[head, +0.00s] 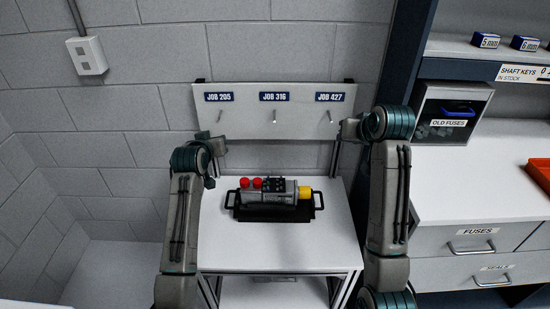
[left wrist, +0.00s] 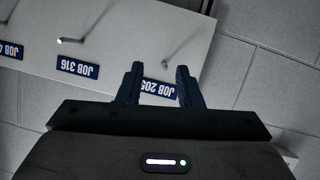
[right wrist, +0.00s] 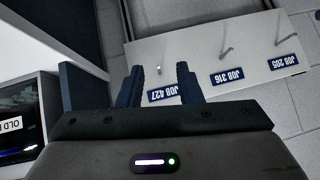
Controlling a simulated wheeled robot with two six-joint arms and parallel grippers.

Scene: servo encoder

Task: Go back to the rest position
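A grey servo unit (head: 280,190) with two red caps (head: 251,183) and a yellow end (head: 304,192) sits in a black tray (head: 271,213) with side handles, on the white table (head: 280,247). My left gripper (head: 217,147) is raised at the left side of the job board; its fingers (left wrist: 160,86) stand apart and empty in the left wrist view. My right gripper (head: 348,130) is raised at the board's right side; its fingers (right wrist: 160,86) stand apart and empty in the right wrist view. Neither gripper touches the servo unit.
The white job board (head: 295,119) has three hooks, labelled JOB 205, JOB 316 and JOB 427. At right, a counter (head: 470,180) holds an OLD FUSES box (head: 450,115) and an orange bin (head: 541,172), above FUSES and SEALS drawers. The table front is clear.

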